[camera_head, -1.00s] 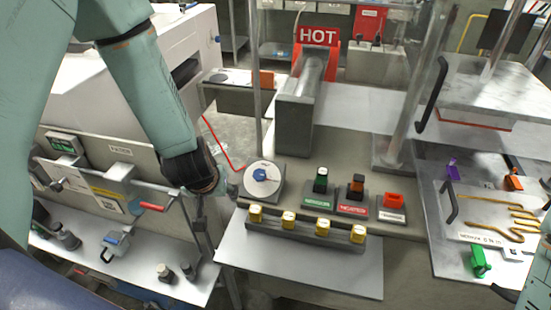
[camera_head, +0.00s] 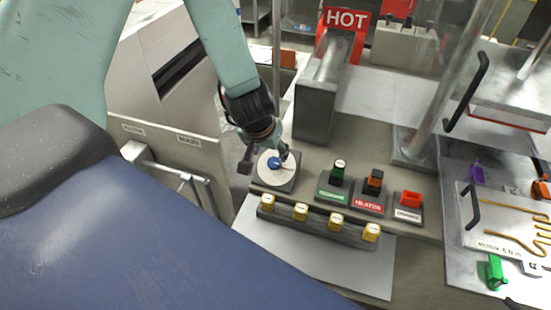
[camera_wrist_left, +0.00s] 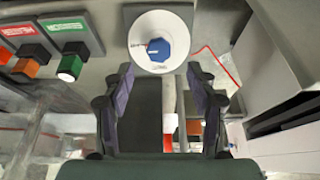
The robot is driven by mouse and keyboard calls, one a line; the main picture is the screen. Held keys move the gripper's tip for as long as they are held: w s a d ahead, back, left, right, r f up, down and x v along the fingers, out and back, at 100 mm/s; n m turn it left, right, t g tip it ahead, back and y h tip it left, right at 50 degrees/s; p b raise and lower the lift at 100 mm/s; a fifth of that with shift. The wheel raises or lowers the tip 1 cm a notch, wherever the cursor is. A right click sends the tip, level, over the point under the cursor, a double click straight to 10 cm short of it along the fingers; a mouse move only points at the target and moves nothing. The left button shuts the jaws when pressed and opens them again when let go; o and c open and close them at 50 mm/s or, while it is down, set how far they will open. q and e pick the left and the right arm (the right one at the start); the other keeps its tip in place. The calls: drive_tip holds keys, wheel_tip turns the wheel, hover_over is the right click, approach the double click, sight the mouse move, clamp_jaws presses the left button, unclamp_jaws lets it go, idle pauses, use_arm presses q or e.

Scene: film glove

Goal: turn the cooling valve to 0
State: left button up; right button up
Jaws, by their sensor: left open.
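The cooling valve is a blue knob (camera_head: 274,163) on a white round dial (camera_head: 264,178) set on a grey block at the left end of the console. In the left wrist view the blue knob (camera_wrist_left: 158,49) shows near the top centre, on its white dial (camera_wrist_left: 142,32). My left gripper (camera_head: 267,158) is at the dial in the head view, its fingers spread to either side. In the left wrist view the open left gripper (camera_wrist_left: 160,85) has the knob in line with the gap, beyond the fingertips. The knob's exact reading is too small to tell. My right gripper is out of view.
Green (camera_head: 338,172), orange (camera_head: 374,182) and red (camera_head: 410,198) switches stand right of the dial. A rail with several yellow knobs (camera_head: 301,211) runs in front. A grey duct (camera_head: 315,110) under a HOT sign (camera_head: 346,19) stands behind.

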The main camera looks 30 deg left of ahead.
sight(274, 161)
use_arm(q)
drive_tip(key=x, duration=0.1)
drive_tip(key=b+x, duration=0.1)
drive_tip(key=x, duration=0.1)
drive_tip(key=shift+s+d, duration=0.2)
drive_tip(key=shift+s, duration=0.05)
drive_tip(key=x, duration=0.2)
drive_tip(key=w+b+x, duration=0.1)
drive_tip(key=x, duration=0.1)
drive_tip(key=shift+w+a+f, duration=0.1)
drive_tip(key=shift+a+f, duration=0.05)
drive_tip(key=shift+a, duration=0.05)
drive_tip(key=shift+s+d+r, duration=0.2)
drive_tip(key=shift+s+r, duration=0.2)
drive_tip(key=shift+s, duration=0.1)
drive_tip(key=shift+w+a+f, duration=0.15)
drive_tip(key=shift+w+f, duration=0.2)
drive_tip(key=shift+w, duration=0.15)
drive_tip(key=c, duration=0.5)
drive_tip(key=shift+s+r, duration=0.15)
drive_tip(key=shift+s, duration=0.05)
drive_tip(key=c, duration=0.5)
drive_tip(key=shift+c, duration=0.8)
